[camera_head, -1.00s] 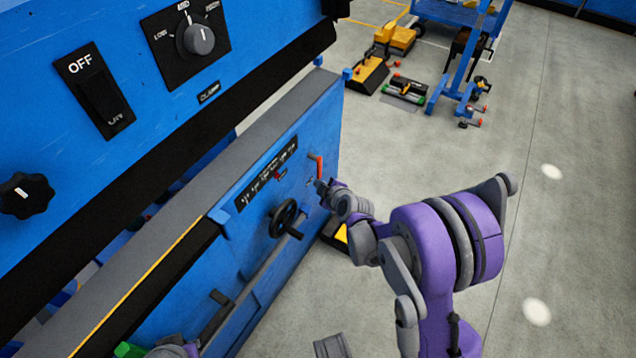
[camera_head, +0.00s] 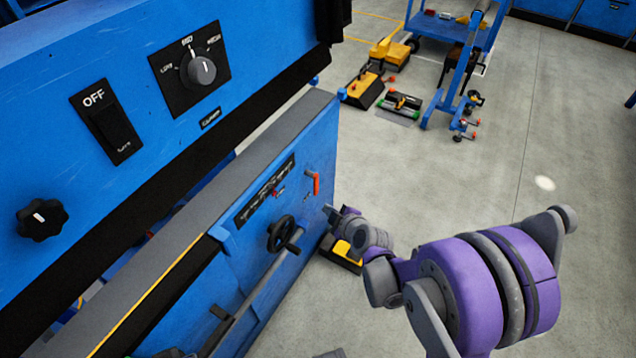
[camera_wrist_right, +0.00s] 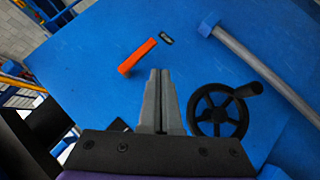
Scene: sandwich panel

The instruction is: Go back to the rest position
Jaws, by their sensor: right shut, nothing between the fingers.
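My right gripper (camera_head: 329,211) is shut and empty beside the end of the blue machine (camera_head: 215,190). In the right wrist view the right gripper (camera_wrist_right: 160,78) has its fingers together, pointing at the blue panel (camera_wrist_right: 110,50). A red-orange lever (camera_head: 315,184) is on the panel just above the gripper, apart from it. The lever (camera_wrist_right: 137,57) shows left of the fingertips in the wrist view. A black handwheel (camera_head: 284,232) is left of the gripper; the handwheel (camera_wrist_right: 218,110) is right of the fingers in the wrist view.
The machine carries an OFF switch (camera_head: 106,122), a rotary dial (camera_head: 201,70) and a black knob (camera_head: 42,219). A yellow and black object (camera_head: 343,254) lies on the floor behind my right wrist. A blue cart (camera_head: 455,75) stands farther back. Grey floor at the right is open.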

